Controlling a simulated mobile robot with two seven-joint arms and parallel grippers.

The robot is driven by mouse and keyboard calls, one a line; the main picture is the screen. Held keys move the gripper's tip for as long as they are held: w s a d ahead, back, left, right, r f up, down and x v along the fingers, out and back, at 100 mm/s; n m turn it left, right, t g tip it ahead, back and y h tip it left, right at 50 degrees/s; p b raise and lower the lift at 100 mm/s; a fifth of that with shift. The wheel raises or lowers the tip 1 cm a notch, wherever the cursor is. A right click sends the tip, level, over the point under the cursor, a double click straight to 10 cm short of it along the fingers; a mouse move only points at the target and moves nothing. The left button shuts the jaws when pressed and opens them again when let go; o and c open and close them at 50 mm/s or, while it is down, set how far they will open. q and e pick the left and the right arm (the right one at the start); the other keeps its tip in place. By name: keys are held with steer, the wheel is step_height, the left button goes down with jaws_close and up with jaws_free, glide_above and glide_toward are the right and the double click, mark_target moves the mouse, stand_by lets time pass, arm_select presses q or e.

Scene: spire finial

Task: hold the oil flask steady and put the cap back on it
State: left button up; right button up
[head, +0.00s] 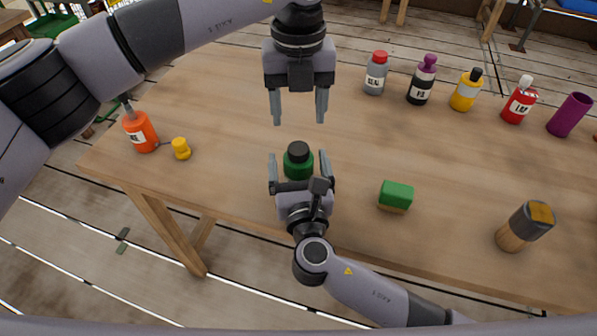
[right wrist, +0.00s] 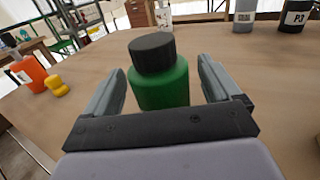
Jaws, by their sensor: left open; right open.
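A green flask (head: 298,165) with a black cap (head: 298,150) on its top stands upright near the table's front edge. In the right wrist view the flask (right wrist: 162,85) and cap (right wrist: 152,52) fill the middle; I cannot tell whether the cap is tight. My right gripper (head: 298,156) is open, with one finger on each side of the flask and gaps visible between. My left gripper (head: 298,121) is open and empty, pointing down above and behind the flask.
An orange bottle (head: 140,132) and a yellow piece (head: 181,148) are on the left. A green block (head: 396,195) and a brush-like object (head: 525,226) lie to the right. Several bottles, including a grey one (head: 376,74), line the back right. The wooden table (head: 215,95) is clear at left centre.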

mark_target(299, 148)
steer(key=shift+w, duration=0.2)
steer(key=shift+c, duration=0.3)
jaws_close()
arm_select(q)
steer(key=n, duration=0.4)
steer(key=shift+f, duration=4)
